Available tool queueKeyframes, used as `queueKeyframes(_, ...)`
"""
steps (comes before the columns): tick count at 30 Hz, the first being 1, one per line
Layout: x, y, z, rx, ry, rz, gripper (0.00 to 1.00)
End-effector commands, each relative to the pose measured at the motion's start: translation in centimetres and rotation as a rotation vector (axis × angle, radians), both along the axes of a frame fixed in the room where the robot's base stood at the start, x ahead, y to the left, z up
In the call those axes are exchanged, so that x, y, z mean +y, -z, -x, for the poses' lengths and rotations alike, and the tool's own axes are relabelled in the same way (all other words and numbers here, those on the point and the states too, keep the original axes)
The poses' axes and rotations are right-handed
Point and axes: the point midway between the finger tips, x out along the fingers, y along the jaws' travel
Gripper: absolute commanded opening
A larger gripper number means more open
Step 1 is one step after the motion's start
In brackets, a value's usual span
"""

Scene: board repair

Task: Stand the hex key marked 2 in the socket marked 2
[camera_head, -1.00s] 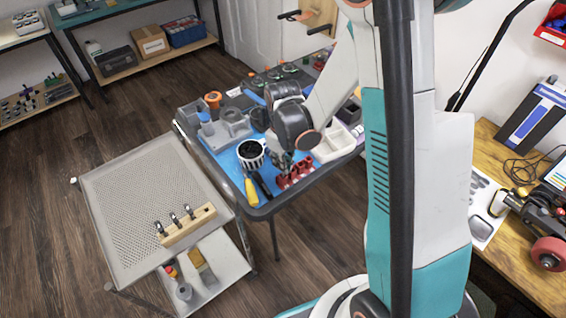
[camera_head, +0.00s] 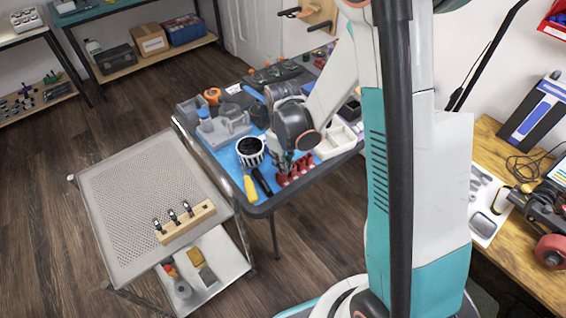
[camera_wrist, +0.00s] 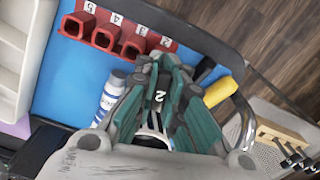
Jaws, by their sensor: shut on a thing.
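A red block with several sockets (camera_wrist: 118,38) lies on the blue mat. Its white labels read 5, 4, 3 and 2 in the wrist view. The socket marked 2 (camera_wrist: 160,46) is at the right end, partly hidden by my fingers. My gripper (camera_wrist: 156,80) is shut on the hex key marked 2 (camera_wrist: 160,98), whose dark body and white 2 show between the fingers. The key's lower end is hidden, so I cannot tell whether it touches the socket. In the head view my gripper (camera_head: 283,160) is at the red block (camera_head: 298,168).
A wooden rack (camera_head: 187,222) with three small upright tools stands on the mesh-topped cart (camera_head: 130,205), which has free room.

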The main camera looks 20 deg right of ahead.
Motion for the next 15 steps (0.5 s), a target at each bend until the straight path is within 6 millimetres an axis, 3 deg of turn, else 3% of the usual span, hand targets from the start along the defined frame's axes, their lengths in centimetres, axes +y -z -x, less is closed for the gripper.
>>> queueKeyframes(15, 0.00, 0.69, 0.00, 0.000, 0.000, 0.000, 0.00)
